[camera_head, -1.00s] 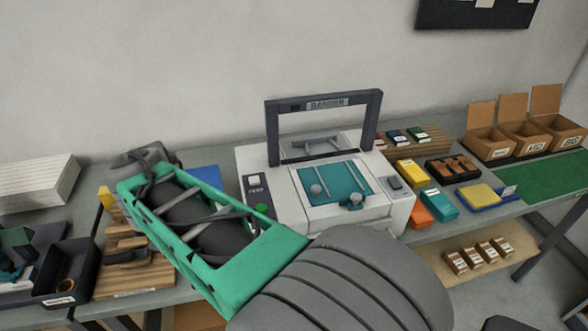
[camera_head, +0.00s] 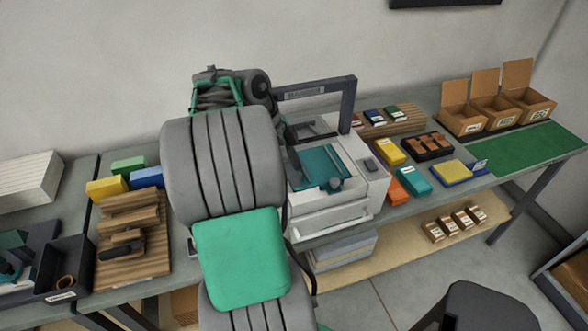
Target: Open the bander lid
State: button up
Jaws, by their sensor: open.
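The bander (camera_head: 370,178) is a white machine on the bench, with a dark arch (camera_head: 348,105) over its back. Its teal top panel (camera_head: 322,160), apparently the lid, lies flat, with a knob (camera_head: 335,184) at its front. My arm hides the machine's left side and part of the arch. My gripper (camera_head: 293,168) shows only in part as a dark shape at the panel's left edge. It is open, and I see nothing held in it. I cannot tell whether it touches the panel.
Orange, teal and yellow boxes (camera_head: 391,151) stand close to the bander's right. Open cartons (camera_head: 463,121) and a green mat (camera_head: 530,147) lie farther right. Wooden holders (camera_head: 133,240) and a black bin (camera_head: 70,270) are at left. A lower shelf (camera_head: 400,246) holds small boxes.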

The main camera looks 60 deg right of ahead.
grip_shut()
dwell(0.4)
jog(key=shift+r, duration=0.1)
dwell(0.9)
